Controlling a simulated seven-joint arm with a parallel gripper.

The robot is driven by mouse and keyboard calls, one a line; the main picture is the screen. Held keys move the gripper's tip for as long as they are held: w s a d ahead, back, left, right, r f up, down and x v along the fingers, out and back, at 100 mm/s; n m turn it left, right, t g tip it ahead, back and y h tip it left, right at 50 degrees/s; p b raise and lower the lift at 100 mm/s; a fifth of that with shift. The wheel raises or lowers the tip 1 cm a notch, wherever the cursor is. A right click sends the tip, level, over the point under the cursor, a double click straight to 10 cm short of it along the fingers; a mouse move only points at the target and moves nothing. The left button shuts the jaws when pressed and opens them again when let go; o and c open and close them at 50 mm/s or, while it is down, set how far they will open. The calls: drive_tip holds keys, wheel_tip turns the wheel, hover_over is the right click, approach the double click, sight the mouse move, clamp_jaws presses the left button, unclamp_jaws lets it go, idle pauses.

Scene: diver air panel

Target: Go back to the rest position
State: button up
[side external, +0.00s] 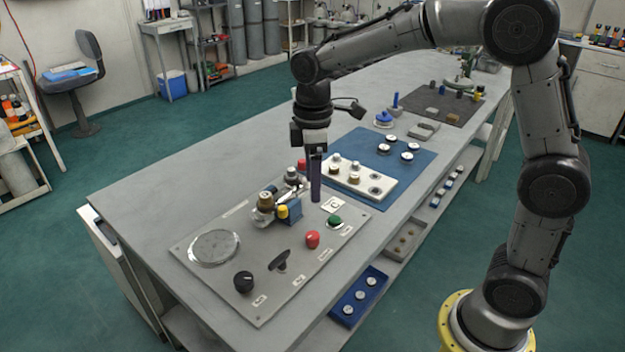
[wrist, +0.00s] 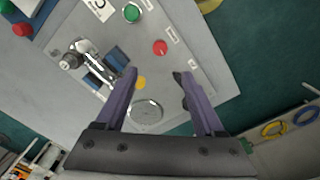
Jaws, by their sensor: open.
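My gripper (side external: 311,175) hangs fingers-down above the far part of the grey air panel (side external: 247,290), near its valve fittings. In the wrist view its two purple fingers (wrist: 160,92) are spread apart with nothing between them. The panel carries a round gauge (side external: 213,247), a black knob (side external: 243,281), a black lever handle (side external: 279,261), a red button (side external: 312,239), a green button (side external: 335,221) and a brass and silver valve assembly with a yellow knob (side external: 282,211). The valve assembly also shows in the wrist view (wrist: 90,62). My arm reaches over the table from the right.
A white block with several knobs (side external: 360,181) lies on a blue mat (side external: 419,166) beyond the panel. A dark mat (side external: 440,104) with small parts lies farther back. A blue tray (side external: 358,296) sits on the lower shelf. The left tabletop (side external: 190,175) is clear.

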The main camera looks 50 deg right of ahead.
drive_tip(key=s+d+r+m+t, duration=0.2)
drive_tip(key=s+r+t, duration=0.2)
drive_tip(key=s+r, duration=0.65)
drive_tip(key=s+f+m+t, duration=0.1)
drive_tip(key=s+f+m, duration=0.5)
drive_tip(key=s, duration=0.5)
drive_tip(key=shift+s+d+f+m+t, duration=0.2)
drive_tip(key=shift+s+m+t, duration=0.1)
drive_tip(key=shift+m, duration=0.4)
